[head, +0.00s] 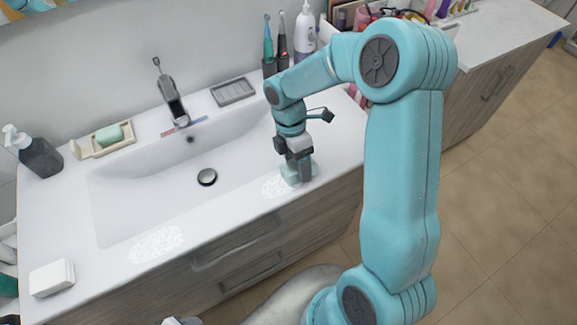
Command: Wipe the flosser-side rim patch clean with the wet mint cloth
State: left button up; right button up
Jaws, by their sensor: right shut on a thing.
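The mint cloth (288,175) is under my right gripper (299,170), which is shut on it at the front rim of the sink. The right white speckled patch (271,188) lies on the rim just left of the cloth, on the side of the upright teal and dark handheld devices. The cloth is at the patch's right end and hides part of that area; whether it presses on the rim is hard to tell. A second speckled patch (155,243) lies on the front rim at the left.
The white basin (140,190) with its drain (207,177) lies behind the rim. A faucet (175,100), soap dish (112,138), dark pump bottle (36,153) and grey tray (233,92) stand around it. A white block (52,277) sits at front left.

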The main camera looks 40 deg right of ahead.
aim_at(283, 170)
jog(key=shift+s+d, duration=0.1)
jog(key=shift+d, duration=0.35)
jog(key=shift+a+f, duration=0.1)
jog(key=shift+a, duration=0.65)
jog(key=a, duration=0.1)
jog(key=w+a, duration=0.1)
jog(key=shift+a, duration=0.35)
jog(key=shift+w+a, duration=0.1)
jog(key=shift+a, duration=0.25)
